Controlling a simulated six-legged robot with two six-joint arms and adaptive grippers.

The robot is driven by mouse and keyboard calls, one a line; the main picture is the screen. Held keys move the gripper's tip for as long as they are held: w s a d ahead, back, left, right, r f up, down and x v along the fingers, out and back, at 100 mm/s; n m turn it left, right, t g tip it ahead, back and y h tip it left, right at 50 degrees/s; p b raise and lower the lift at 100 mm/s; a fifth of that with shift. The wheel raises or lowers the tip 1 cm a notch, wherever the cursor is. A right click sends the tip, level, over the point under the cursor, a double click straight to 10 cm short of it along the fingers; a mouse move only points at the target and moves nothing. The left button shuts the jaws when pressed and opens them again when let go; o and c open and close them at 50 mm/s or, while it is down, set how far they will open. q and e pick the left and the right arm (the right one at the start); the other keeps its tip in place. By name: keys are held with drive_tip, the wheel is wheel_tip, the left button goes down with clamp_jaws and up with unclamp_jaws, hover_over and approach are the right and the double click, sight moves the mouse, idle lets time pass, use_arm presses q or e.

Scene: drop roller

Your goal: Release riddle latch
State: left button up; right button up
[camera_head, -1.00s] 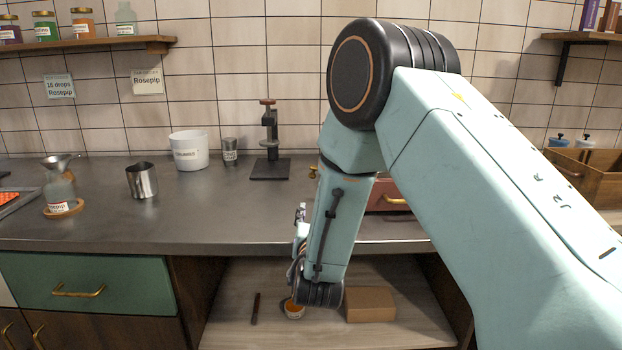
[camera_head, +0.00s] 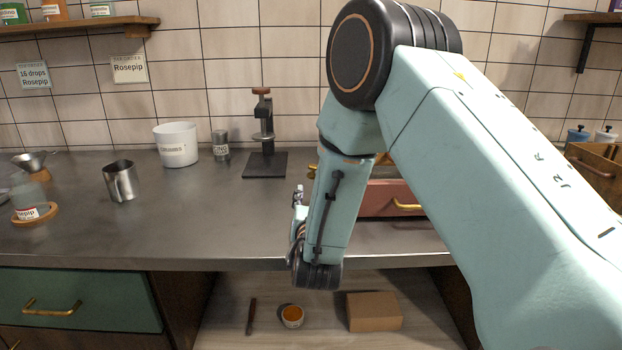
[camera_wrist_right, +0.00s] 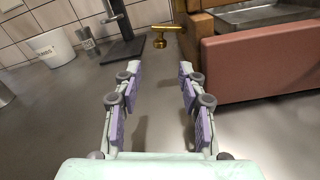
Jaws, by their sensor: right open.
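A brass T-shaped handle (camera_wrist_right: 165,27), which looks like the latch, sticks out beside a wooden and red box (camera_wrist_right: 262,62) in the right wrist view. In the head view a small brass bit (camera_head: 313,170) shows at the left of the same red box (camera_head: 390,198), mostly behind my right arm. My right gripper (camera_wrist_right: 158,70) is open and empty above the counter, pointing toward the brass handle and apart from it. In the head view it is mostly hidden by my arm. My left gripper is in no view.
A black press stand (camera_head: 265,145), a grey shaker (camera_head: 220,146), a white tub (camera_head: 177,145) and a metal jug (camera_head: 121,181) stand on the counter. A wooden crate (camera_head: 596,170) is at the right. Below, an orange-filled jar (camera_head: 292,316) and a cardboard box (camera_head: 374,312) sit on a shelf.

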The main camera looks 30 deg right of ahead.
drive_tip(key=shift+w+a, duration=0.1)
drive_tip(key=shift+w, duration=0.05)
drive_tip(key=shift+w+d+r, duration=0.15)
drive_tip(key=shift+d+r, duration=0.05)
drive_tip(key=shift+d, duration=0.1)
drive_tip(key=x, duration=0.6)
drive_tip(key=shift+a+f+b, duration=0.15)
drive_tip(key=shift+f+b, duration=0.05)
drive_tip(key=shift+b, duration=0.15)
drive_tip(key=shift+w+d+r, duration=0.2)
drive_tip(key=shift+d, duration=0.15)
drive_tip(key=shift+w, duration=0.1)
drive_tip(key=shift+w+f, duration=0.1)
clamp_jaws()
